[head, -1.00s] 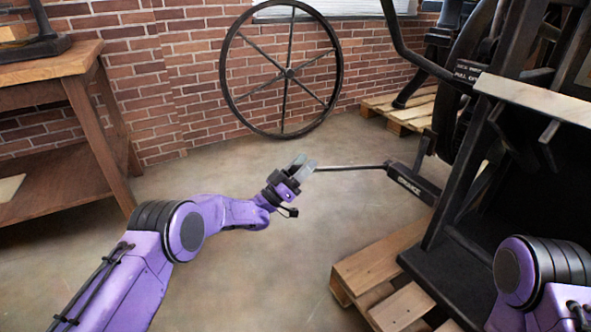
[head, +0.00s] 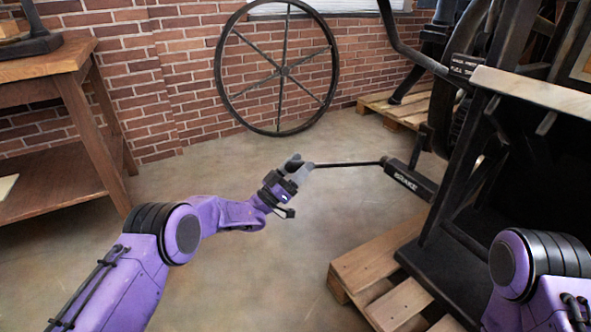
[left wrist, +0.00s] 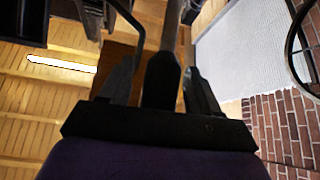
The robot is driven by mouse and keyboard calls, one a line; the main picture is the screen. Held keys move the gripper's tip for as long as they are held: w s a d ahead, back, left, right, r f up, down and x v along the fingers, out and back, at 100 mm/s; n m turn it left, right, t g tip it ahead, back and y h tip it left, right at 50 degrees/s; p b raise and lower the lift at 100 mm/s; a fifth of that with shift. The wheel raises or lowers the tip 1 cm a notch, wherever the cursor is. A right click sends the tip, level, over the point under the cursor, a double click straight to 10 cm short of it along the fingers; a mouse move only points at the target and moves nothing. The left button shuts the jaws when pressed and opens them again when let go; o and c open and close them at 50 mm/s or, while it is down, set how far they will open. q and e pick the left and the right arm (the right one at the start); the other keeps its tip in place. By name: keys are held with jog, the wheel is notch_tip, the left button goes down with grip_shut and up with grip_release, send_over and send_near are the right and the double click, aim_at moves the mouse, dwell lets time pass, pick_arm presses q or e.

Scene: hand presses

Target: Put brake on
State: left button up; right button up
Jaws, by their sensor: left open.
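The brake is a black box (head: 409,181) lettered BRAKE on the press frame, with a thin dark lever (head: 347,164) pointing left from it. My left gripper (head: 298,164) is at the lever's free left end. In the left wrist view, the thick black end of the lever (left wrist: 161,82) stands between the two spread fingers of the left gripper (left wrist: 160,92), with gaps on both sides. The left gripper is open. Of my right arm only a purple link shows at lower right; its gripper is out of view.
The black press (head: 450,210) stands on a wooden pallet (head: 372,262) at right. A wooden workbench (head: 75,85) is at left. A large spoked wheel (head: 222,70) leans against the brick wall. The floor around my left gripper is clear.

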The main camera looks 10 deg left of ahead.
pick_arm(q)
jog(key=p+v, duration=0.2)
jog(key=v, duration=0.8)
jog(key=shift+f+p, duration=0.2)
jog(key=shift+p, duration=0.2)
pick_arm(e)
jog(key=r, duration=0.1)
jog(key=w+r+m+t+h, duration=0.1)
jog(key=w+r+m+t, duration=0.1)
jog(key=shift+w+d, duration=0.2)
jog(key=shift+d, duration=0.1)
pick_arm(q)
jog(key=shift+s+a, duration=0.1)
pick_arm(e)
jog(key=shift+r, duration=0.1)
